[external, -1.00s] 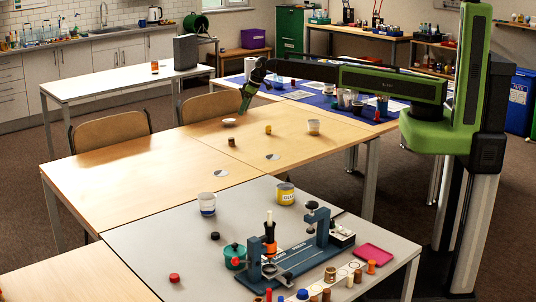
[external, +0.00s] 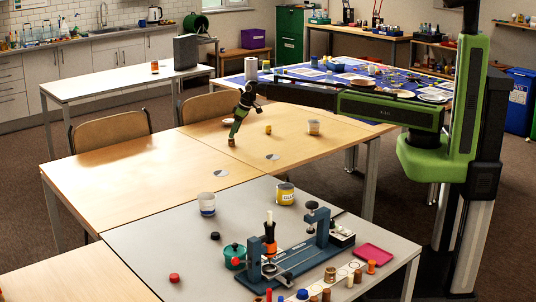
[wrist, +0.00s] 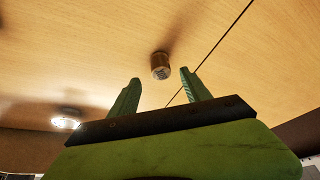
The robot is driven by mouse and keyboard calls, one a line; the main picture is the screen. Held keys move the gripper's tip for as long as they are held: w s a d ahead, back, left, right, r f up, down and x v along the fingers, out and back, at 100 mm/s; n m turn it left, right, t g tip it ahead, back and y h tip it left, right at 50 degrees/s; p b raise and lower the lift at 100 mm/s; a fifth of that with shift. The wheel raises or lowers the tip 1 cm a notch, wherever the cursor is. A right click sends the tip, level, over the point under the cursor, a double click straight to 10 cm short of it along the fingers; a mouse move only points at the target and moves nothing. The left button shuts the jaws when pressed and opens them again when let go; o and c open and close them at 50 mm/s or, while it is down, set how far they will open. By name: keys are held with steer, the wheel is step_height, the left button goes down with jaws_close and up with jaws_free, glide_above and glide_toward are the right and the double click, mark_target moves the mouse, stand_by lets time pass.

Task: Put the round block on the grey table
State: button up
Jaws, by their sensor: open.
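The round block, a small brown cylinder (external: 232,142), stands on the wooden table (external: 130,185). In the wrist view the brown cylinder (wrist: 160,66) lies just beyond the fingertips, between their lines, with a paler marked top. My gripper (external: 235,132) is close above it in the external view, pointing down. In the wrist view my gripper (wrist: 161,78) is open and empty, its two green fingers apart. The grey table (external: 130,245) is nearer the camera, in front of the wooden one.
The grey table holds a blue press (external: 300,256), a glue pot (external: 285,194) and a white tub (external: 207,204). Its left part is mostly clear.

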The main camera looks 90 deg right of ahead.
mark_target(231, 142)
steer(key=b+x, duration=0.4)
steer(key=x, duration=0.1)
steer(key=shift+a+f, duration=0.15)
steer(key=shift+a, duration=0.05)
jaws_close()
